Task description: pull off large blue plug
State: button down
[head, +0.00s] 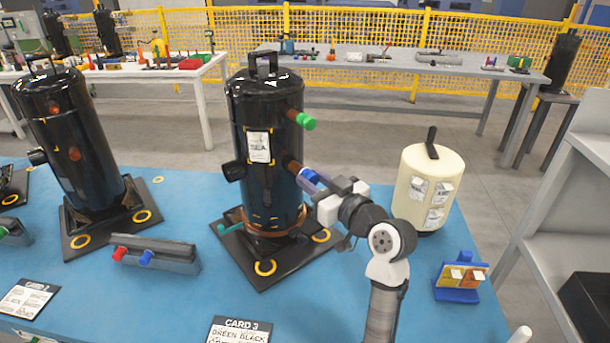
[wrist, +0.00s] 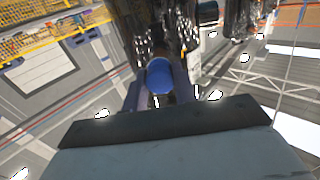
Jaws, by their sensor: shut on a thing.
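The large blue plug (head: 309,176) is at the right side of the middle black compressor (head: 262,205), at the end of a copper-coloured stub on its lower half. My gripper (head: 314,181) reaches in from the right and is shut on the blue plug. In the wrist view the round blue plug (wrist: 159,76) sits between the two fingers of my gripper (wrist: 158,97). Whether the plug is still seated on the stub is hard to tell; it appears in line with it and very close.
A green plug (head: 306,121) sits higher on the same compressor. A cream tank (head: 428,188) stands to the right, near my arm. A grey holder (head: 172,261) with red and blue plugs lies front left. Another black compressor (head: 70,140) stands at left.

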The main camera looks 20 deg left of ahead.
aim_at(314, 181)
jog(key=shift+b+v, duration=0.6)
jog(key=shift+v, duration=1.95)
